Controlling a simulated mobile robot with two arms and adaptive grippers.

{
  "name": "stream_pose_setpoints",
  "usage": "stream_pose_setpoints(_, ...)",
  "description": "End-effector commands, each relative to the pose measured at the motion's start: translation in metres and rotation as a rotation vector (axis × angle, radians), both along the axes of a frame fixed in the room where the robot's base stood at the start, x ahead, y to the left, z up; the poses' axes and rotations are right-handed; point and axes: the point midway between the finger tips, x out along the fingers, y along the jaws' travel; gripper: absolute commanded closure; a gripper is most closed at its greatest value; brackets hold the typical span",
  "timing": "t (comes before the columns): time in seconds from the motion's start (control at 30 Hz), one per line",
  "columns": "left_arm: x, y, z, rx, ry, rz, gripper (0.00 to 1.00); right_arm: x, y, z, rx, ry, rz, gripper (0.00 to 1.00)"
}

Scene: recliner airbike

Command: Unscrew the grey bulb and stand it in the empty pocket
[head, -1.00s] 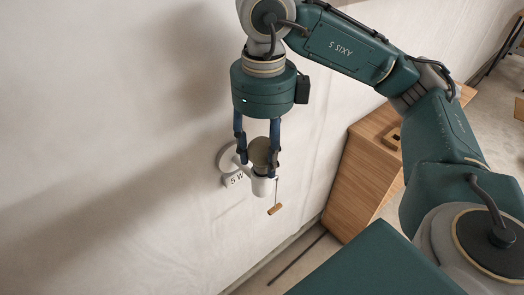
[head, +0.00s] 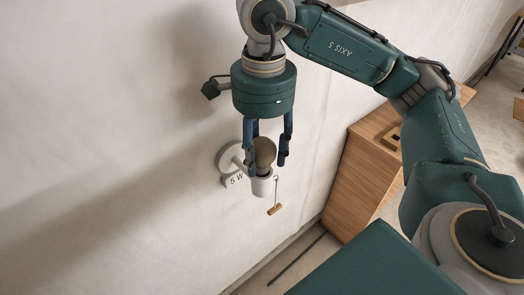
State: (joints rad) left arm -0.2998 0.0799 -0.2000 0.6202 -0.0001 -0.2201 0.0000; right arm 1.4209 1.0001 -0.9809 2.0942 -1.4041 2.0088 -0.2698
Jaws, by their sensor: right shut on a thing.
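The grey bulb (head: 264,152) sits upright in the white socket (head: 262,187) of a wall lamp. My right gripper (head: 267,160) points down from above, with its blue fingers on either side of the bulb, shut on it. The bulb's base is hidden inside the socket. A small wooden piece (head: 393,138) with a dark recess stands on the cabinet top at the right; I cannot tell whether it has the empty pocket. My left gripper is not in view.
The lamp's round wall plate (head: 232,157) and a "5 W" tag (head: 234,180) are beside the socket. A pull cord with a wooden handle (head: 275,209) hangs at its right. A wooden cabinet (head: 362,178) stands along the white wall. Free space lies between lamp and cabinet.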

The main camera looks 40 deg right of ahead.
Motion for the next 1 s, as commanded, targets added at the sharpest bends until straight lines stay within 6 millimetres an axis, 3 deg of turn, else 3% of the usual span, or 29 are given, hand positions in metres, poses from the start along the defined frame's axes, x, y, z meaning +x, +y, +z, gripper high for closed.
stream_pose_setpoints(0.03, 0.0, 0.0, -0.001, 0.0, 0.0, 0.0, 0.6, -0.005, 0.0, -0.004, -0.004, 0.019, 0.008, 0.54)
stream_pose_setpoints(0.13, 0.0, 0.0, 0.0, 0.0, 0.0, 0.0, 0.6, -0.004, 0.0, -0.004, -0.004, 0.018, 0.006, 0.37)
stream_pose_setpoints(0.47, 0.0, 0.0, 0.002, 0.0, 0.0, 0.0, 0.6, -0.002, 0.0, 0.001, -0.001, 0.007, 0.001, 0.37)
stream_pose_setpoints(1.0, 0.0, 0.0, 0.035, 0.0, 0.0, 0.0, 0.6, -0.001, 0.0, 0.036, 0.0, 0.005, -0.001, 0.37)
